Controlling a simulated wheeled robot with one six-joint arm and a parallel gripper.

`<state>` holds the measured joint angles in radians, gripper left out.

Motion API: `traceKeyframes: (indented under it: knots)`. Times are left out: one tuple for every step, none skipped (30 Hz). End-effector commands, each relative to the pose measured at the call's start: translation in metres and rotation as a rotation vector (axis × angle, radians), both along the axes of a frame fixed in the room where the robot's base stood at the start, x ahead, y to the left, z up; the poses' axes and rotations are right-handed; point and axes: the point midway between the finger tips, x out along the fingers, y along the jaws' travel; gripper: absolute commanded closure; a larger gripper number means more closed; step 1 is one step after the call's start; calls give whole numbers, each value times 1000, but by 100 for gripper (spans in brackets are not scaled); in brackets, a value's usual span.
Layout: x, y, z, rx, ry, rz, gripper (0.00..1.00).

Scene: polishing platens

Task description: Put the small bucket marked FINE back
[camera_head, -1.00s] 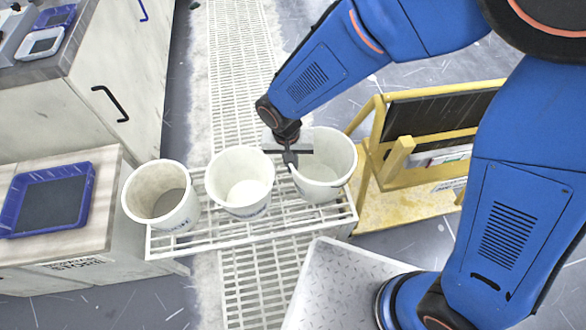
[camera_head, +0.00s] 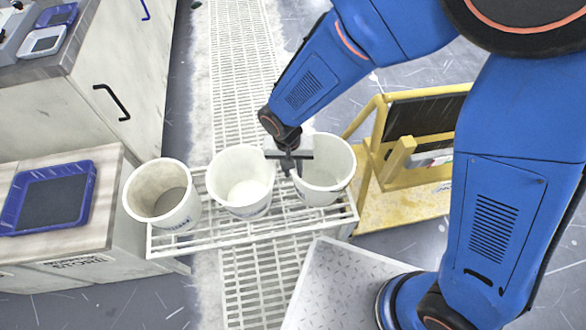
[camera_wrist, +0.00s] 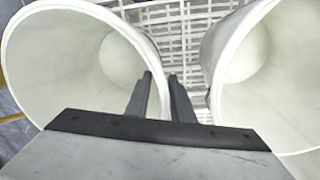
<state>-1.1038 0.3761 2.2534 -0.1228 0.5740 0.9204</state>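Three white buckets stand upright in a row on a white slatted rack (camera_head: 225,231): a left bucket (camera_head: 157,190), a middle bucket (camera_head: 240,180) and a right bucket (camera_head: 323,175). Dark lettering shows low on the buckets, too small to read, so I cannot tell which is FINE. My gripper (camera_head: 291,172) is at the left rim of the right bucket, beside the middle one. In the wrist view my gripper's fingers (camera_wrist: 160,76) stand apart, pointing down, with the right bucket's rim (camera_wrist: 157,62) between them. The other bucket (camera_wrist: 262,95) there is the middle one.
A worktop (camera_head: 110,190) with a blue tray (camera_head: 48,198) is at left, beside a cabinet (camera_head: 75,115). A yellow frame (camera_head: 385,205) with dark panels stands close right of the rack. A floor grating (camera_head: 240,75) runs behind and below the rack. A pale ribbed surface (camera_head: 330,290) lies in front.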

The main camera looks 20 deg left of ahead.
Motion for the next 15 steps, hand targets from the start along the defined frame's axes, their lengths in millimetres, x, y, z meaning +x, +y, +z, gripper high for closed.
traceKeyframes:
  knots:
    - [0, 0, 2, 1, -1, 0, 79]
    - [0, 0, 4, 1, -1, 0, 79]
    - [0, 1, 7, 2, -1, 0, 79]
    - [0, 2, 10, 4, -2, 0, 79]
    - [0, 2, 14, 4, -2, 0, 79]
    - [0, 2, 19, 4, -2, 0, 79]
    - [0, 3, 24, 5, -2, -1, 79]
    - [0, 4, 29, 5, -3, 0, 79]
    - [-1, 4, 37, 5, -2, 0, 79]
    - [-1, 5, 43, 6, -2, 0, 79]
    - [-1, 5, 49, 5, -2, 0, 79]
    - [-1, 6, 57, 5, -3, 0, 79]
    - [-2, 6, 63, 5, -2, 1, 79]
    - [-2, 7, 69, 5, -3, 1, 79]
    - [-2, 7, 76, 5, -3, 1, 79]
